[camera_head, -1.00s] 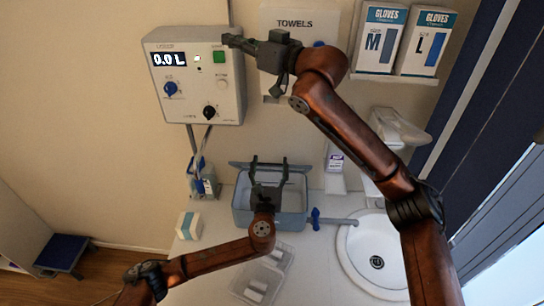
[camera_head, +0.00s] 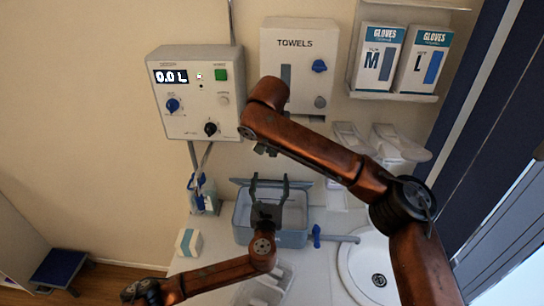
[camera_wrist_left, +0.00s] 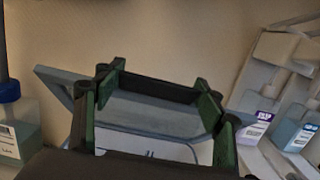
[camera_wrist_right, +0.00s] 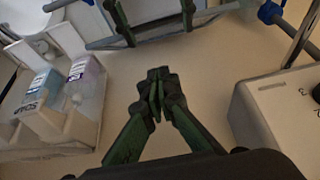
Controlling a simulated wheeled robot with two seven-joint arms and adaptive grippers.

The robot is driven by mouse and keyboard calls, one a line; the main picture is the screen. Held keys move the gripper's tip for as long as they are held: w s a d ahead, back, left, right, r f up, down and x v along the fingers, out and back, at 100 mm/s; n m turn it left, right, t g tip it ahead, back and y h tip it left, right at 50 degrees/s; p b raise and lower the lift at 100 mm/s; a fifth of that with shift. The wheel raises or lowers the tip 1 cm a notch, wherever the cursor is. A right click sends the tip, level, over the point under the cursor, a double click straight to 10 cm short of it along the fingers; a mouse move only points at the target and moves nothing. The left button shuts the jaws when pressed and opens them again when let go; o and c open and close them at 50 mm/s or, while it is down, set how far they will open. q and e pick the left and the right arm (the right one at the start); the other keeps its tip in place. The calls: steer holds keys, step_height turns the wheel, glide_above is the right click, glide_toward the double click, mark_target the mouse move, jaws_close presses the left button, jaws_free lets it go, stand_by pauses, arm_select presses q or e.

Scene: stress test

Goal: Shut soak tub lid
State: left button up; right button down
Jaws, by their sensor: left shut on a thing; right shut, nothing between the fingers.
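The soak tub (camera_head: 292,238) is a blue-grey box on the counter, left of the sink. Its lid (camera_head: 300,184) is tilted up at the back of the tub, so the tub is open. My left gripper (camera_head: 269,187) is over the tub. In the left wrist view its fingers (camera_wrist_left: 155,105) are spread wide across the grey lid (camera_wrist_left: 150,118) and shut on it; the exact contact is hard to see. My right gripper (camera_wrist_right: 155,92) is shut and empty, in the air near the wall, mostly hidden behind its own arm in the head view.
A white control box (camera_head: 195,95) reading 0.0 L and a towel dispenser (camera_head: 298,50) hang on the wall above the tub. A blue-handled tap (camera_head: 317,236) stands between tub and sink (camera_head: 348,270). A small white-blue box (camera_head: 188,242) is left of the tub.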

glide_above(272, 181)
steer(key=w, duration=0.4)
step_height(272, 181, down, 7)
steer(key=shift+d+r, duration=0.15)
steer(key=shift+r, duration=0.05)
steer(key=shift+s+f, duration=0.9)
steer(key=shift+f, duration=0.25)
steer(key=shift+s+f, duration=0.4)
steer(key=shift+s, duration=0.15)
steer(key=shift+s+f, duration=0.45)
steer(key=shift+s, duration=0.05)
arm_select(q)
steer(key=shift+w+a, duration=0.1)
steer(key=shift+a, duration=0.05)
arm_select(e)
steer(key=shift+s+f, duration=0.2)
steer(key=shift+s, duration=0.1)
arm_select(q)
steer(key=o, duration=1.3)
steer(key=shift+c, duration=0.2)
steer(key=o, duration=0.5)
arm_select(e)
steer(key=shift+w+r, duration=0.1)
steer(key=shift+w, duration=0.05)
